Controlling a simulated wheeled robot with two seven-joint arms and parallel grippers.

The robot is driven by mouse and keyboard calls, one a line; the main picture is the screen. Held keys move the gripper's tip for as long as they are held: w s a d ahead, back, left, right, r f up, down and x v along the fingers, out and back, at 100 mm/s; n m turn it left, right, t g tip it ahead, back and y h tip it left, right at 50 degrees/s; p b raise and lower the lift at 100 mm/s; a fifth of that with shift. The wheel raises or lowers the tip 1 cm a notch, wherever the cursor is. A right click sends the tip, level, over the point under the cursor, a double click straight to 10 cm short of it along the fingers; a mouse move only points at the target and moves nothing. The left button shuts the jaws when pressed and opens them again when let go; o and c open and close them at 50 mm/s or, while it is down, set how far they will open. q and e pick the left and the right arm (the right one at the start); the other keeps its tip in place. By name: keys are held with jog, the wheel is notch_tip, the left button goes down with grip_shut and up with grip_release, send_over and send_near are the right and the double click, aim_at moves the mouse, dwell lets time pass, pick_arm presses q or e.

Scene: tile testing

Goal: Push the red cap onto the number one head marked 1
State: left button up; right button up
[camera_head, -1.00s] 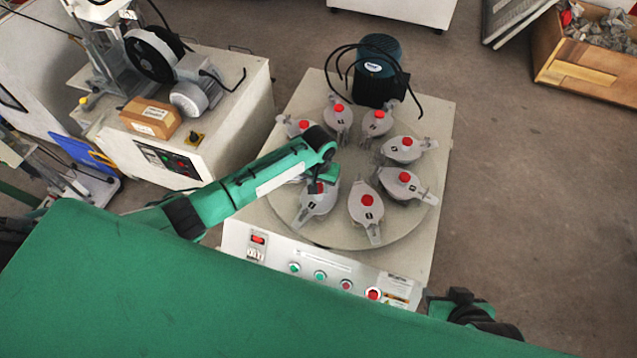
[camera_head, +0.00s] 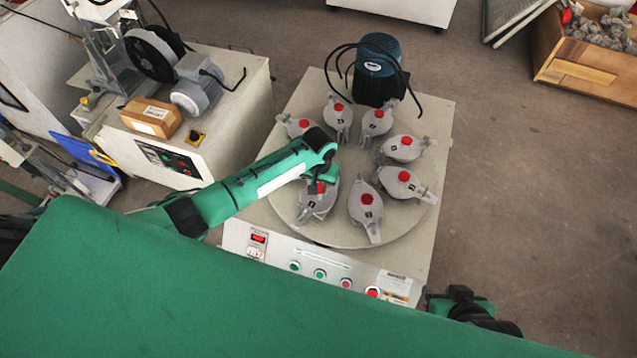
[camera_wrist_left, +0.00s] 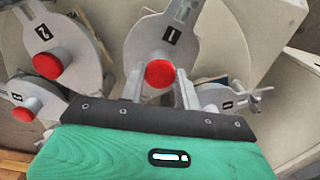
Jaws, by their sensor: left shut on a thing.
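The head marked 1 (camera_wrist_left: 178,27) is a grey rounded part at the upper middle of the left wrist view. The red cap (camera_wrist_left: 159,73) is at the near end of this head, between the fingers of my left gripper (camera_wrist_left: 160,88). The gripper is shut on the cap; whether the cap is fully seated cannot be told. In the head view the left gripper (camera_head: 321,186) is over the front left head (camera_head: 318,205) on the round table, and its wrist partly hides that head. My right gripper is not clearly visible; a part of my right arm shows at the lower right.
Other grey heads with red caps, such as the front one (camera_head: 366,205), stand around the round turntable (camera_head: 345,237). A button panel (camera_head: 320,272) is on the front face.

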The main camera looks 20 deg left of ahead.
pick_arm(q)
jog(key=shift+f+p, duration=0.3)
jog(key=shift+f, duration=0.15)
dwell(0.6)
jog(key=o, duration=1.5)
